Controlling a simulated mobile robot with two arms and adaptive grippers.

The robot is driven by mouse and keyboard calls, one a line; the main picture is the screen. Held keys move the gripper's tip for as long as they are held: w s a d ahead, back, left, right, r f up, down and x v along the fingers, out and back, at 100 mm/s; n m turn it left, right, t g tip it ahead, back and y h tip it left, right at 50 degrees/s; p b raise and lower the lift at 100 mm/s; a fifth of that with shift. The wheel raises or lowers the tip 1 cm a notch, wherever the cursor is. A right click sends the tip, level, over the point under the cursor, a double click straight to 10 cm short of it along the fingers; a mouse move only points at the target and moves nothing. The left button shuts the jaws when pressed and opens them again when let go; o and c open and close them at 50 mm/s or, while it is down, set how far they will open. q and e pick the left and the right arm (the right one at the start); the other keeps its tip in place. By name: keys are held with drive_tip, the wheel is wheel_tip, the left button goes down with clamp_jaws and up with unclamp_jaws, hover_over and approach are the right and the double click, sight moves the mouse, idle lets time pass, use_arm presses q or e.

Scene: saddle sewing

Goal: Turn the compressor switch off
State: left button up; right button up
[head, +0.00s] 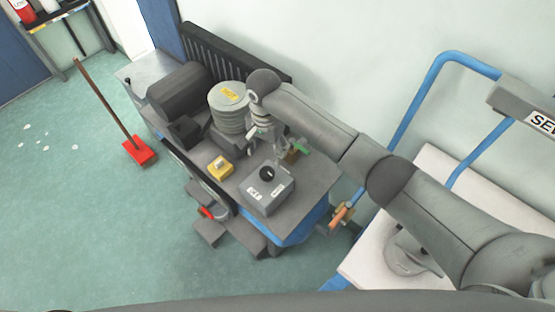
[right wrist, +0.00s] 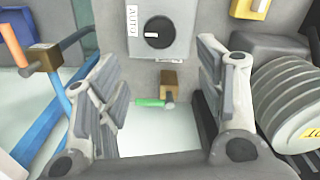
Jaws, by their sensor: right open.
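The compressor switch is a round black knob (head: 267,173) on top of a grey box (head: 268,202) with white labels, at the near end of the compressor. In the right wrist view the knob (right wrist: 158,32) is at the top centre, beside a label reading AUTO. Its exact setting is hard to tell. My right gripper (head: 267,144) is open and empty behind the box, apart from the knob. In the right wrist view its fingers (right wrist: 160,98) stand wide apart, with a green-handled valve (right wrist: 150,102) seen between them. My left gripper is not in view.
A ribbed grey cylinder (head: 228,103) and a yellow block (head: 219,167) are near the box. An orange-handled fitting (head: 340,216) sticks out at the near end. A blue-railed cart (head: 433,75) stands to the right.

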hover_over(267, 172)
wheel_tip(267, 172, down, 5)
drive_tip(key=shift+f, duration=0.1)
wheel_tip(267, 172, down, 4)
drive_tip(key=shift+f, duration=0.1)
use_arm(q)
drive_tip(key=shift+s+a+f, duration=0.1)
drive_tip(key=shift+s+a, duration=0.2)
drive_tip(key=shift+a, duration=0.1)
use_arm(e)
drive_tip(key=shift+f, duration=0.6)
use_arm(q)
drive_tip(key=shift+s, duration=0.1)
use_arm(e)
drive_tip(key=shift+c, duration=0.5)
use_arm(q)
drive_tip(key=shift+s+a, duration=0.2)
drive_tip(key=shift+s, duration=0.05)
use_arm(e)
drive_tip(key=c, duration=0.9)
